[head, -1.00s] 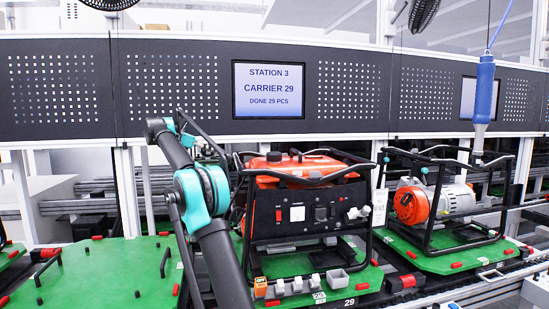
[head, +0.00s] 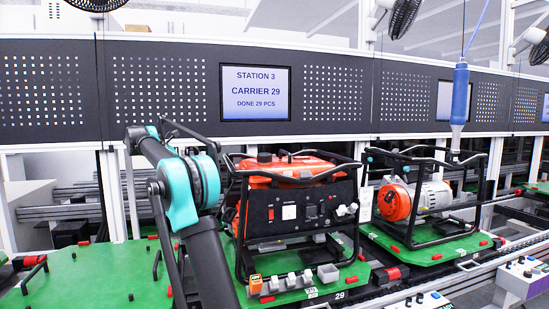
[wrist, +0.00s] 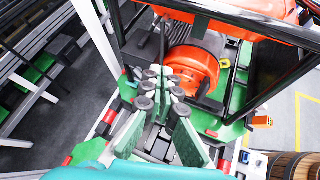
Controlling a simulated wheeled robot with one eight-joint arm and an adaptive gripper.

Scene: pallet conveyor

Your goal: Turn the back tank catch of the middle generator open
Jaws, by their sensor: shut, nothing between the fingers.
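The middle generator has a black tube frame, a black front panel (head: 300,212) and an orange tank (head: 290,168). It stands on the green carrier 29. In the wrist view the tank (wrist: 262,18) is at the top right, with the round orange engine housing (wrist: 190,70) below it. My gripper (wrist: 163,88) has its fingers together and empty, just in front of that housing in the picture; I cannot tell whether they touch anything. In the head view my gripper is hidden behind my arm and the generator. I cannot make out the back tank catch in either view.
A green carrier (head: 95,280) without a generator lies at the left. Another generator (head: 415,200), with no tank, stands at the right. Small boxes and switches line carrier 29's front edge. A blue hanging tool (head: 460,95) and a button panel (head: 522,278) are at the right.

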